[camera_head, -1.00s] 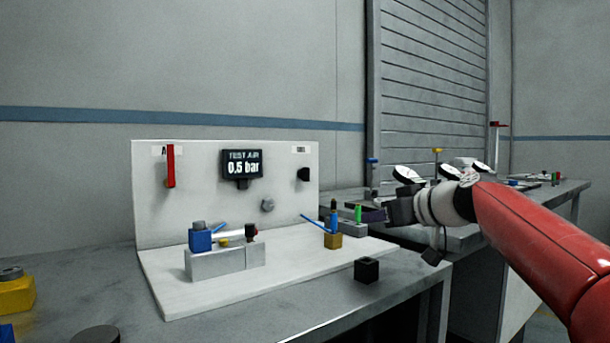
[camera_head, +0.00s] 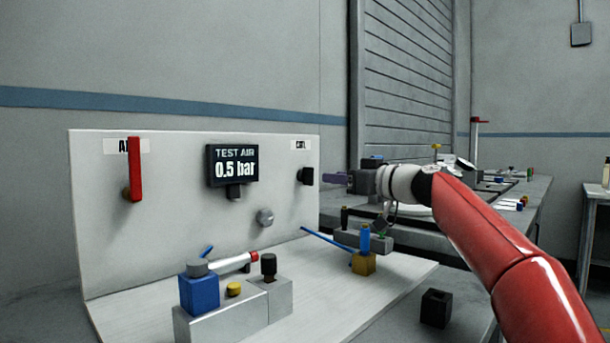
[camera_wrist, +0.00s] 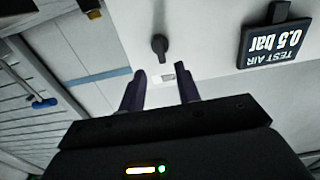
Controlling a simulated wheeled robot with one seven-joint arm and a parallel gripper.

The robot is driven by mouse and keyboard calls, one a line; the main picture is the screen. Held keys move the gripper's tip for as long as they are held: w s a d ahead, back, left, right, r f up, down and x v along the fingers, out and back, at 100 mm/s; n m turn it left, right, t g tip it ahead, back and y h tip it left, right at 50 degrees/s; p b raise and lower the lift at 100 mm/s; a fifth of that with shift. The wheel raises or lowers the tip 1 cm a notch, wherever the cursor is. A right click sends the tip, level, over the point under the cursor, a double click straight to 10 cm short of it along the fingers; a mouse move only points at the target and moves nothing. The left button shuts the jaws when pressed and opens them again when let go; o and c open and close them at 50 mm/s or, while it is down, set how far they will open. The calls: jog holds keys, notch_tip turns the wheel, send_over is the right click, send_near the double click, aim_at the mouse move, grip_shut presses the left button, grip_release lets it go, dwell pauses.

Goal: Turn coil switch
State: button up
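The coil switch (camera_head: 305,176) is a small black knob on the upper right of the white upright panel, under a small label (camera_head: 300,145) that is hard to read. In the wrist view, which is upside down, the black knob (camera_wrist: 159,46) stands out from the panel beyond my fingertips, roughly in line with the gap between them. My gripper (camera_head: 334,178) is at about the knob's height, to its right in the head view. The wrist view shows its two dark fingers (camera_wrist: 159,74) apart with nothing between them. It does not appear to touch the knob.
The panel (camera_head: 85,220) also carries a pressure display (camera_head: 233,166) reading 0.5 bar, a red lever (camera_head: 135,168) and a round grey knob (camera_head: 265,217). Below stand a metal block (camera_head: 225,318) with a blue part and a brass-coloured block (camera_head: 363,263). A black cube (camera_head: 435,308) sits at front right.

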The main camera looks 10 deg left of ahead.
aim_at(312, 175)
jog(key=p+x, duration=0.3)
jog(key=x, duration=0.3)
jog(key=shift+a+r, duration=0.1)
jog(key=shift+r, duration=0.05)
jog(key=shift+w+a, duration=0.25)
jog(key=shift+a, duration=0.05)
jog(key=shift+c, duration=0.4)
grip_shut()
